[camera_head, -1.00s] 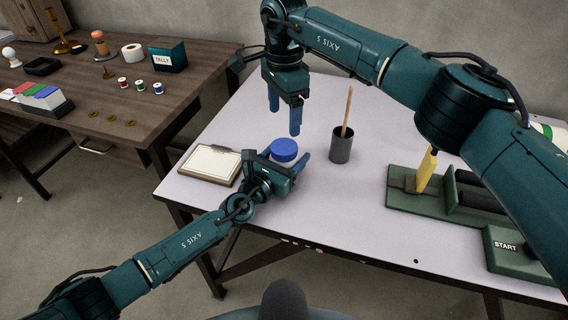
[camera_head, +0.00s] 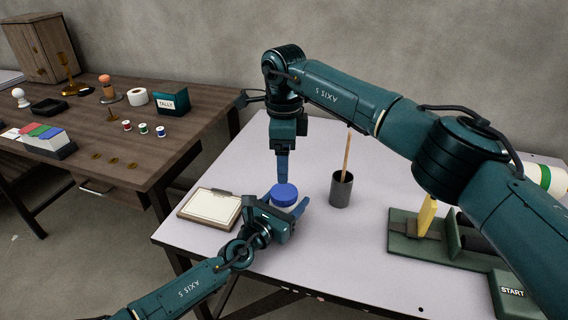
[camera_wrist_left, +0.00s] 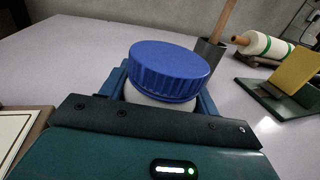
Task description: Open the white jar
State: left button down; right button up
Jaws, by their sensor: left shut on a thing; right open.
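The white jar (camera_wrist_left: 150,97) with its ribbed blue lid (camera_head: 285,193) stands upright on the pale table, near its left front. The lid (camera_wrist_left: 168,68) sits on the jar in the left wrist view. My left gripper (camera_head: 285,206) is shut on the jar body, with one blue finger on either side below the lid. My right gripper (camera_head: 283,168) points straight down just above and behind the lid, apart from it as far as I can see. It is open and empty; edge-on, only one finger shows clearly. Most of the jar body is hidden by my left gripper.
A clipboard (camera_head: 210,207) lies left of the jar. A dark cup (camera_head: 341,190) with a wooden stick stands to the right. Further right are a green fixture (camera_head: 408,232) with a yellow piece and a START box (camera_head: 513,294). A brown side table (camera_head: 120,165) stands at left.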

aim_at(284, 191)
jog(key=m, duration=0.4)
jog(key=shift+m, duration=0.3)
jog(key=m, duration=0.6)
jog(key=shift+m, duration=0.3)
jog(key=m, duration=0.4)
jog(key=shift+m, duration=0.3)
jog(key=m, duration=0.8)
jog(key=shift+m, duration=0.4)
jog(key=m, duration=0.8)
jog(key=shift+m, duration=0.4)
jog(key=m, duration=0.5)
jog(key=shift+f+m, duration=0.3)
jog(key=shift+f, duration=3.75)
jog(key=shift+c, duration=0.4)
